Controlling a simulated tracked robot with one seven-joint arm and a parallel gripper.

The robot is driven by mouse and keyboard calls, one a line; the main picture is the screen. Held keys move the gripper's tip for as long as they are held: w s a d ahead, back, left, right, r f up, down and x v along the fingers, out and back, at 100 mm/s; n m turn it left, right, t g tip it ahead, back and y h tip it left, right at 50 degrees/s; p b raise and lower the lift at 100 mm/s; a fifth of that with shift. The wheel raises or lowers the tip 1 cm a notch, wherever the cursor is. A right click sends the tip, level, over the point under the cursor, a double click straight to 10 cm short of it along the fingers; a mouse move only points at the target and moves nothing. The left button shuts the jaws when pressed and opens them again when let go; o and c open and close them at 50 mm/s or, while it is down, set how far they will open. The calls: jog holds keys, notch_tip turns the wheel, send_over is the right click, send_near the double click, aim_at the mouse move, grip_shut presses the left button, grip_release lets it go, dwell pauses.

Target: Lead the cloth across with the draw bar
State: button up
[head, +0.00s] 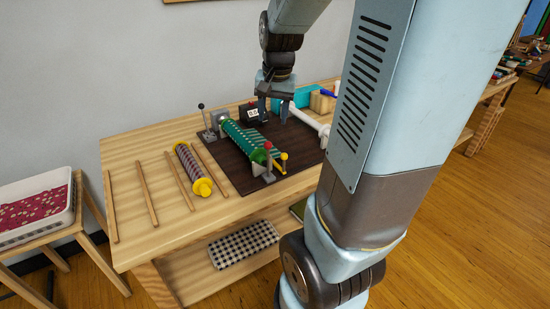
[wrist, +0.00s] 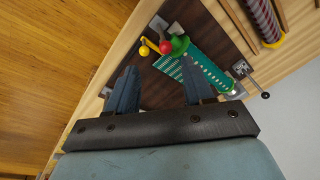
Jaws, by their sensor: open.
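The teal striped cloth (head: 263,146) comes off a green roll (head: 240,138) on a dark brown board (head: 222,166). In the wrist view the cloth (wrist: 172,68) spreads beside its roll (wrist: 203,72). A yellow ball knob (head: 284,156) and a red ball knob (head: 268,145) stand at the near end; the wrist view also shows the yellow knob (wrist: 144,50) and the red knob (wrist: 165,47). I cannot clearly make out the draw bar. My gripper (head: 275,112) is open and empty, above the board behind the cloth; its fingers (wrist: 160,82) are spread apart in the wrist view.
A white roller (head: 307,121) lies at the board's right. A small black device (head: 251,113) and a black-knobbed lever (head: 203,120) stand at the back. A yellow-ended patterned roll (head: 192,168) and wooden sticks (head: 147,193) lie on the table's left. My arm hides the table's right side.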

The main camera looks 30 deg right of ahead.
aim_at(284, 155)
jog(key=w+d+f+m+g, duration=0.2)
jog(key=w+d+f+m, duration=0.1)
jog(key=d+f, duration=0.35)
jog(key=f, duration=1.4)
jog(key=shift+w+a+f, duration=0.2)
jog(key=shift+a+f, duration=0.05)
jog(key=shift+f, duration=0.05)
jog(key=shift+c, duration=0.5)
grip_shut()
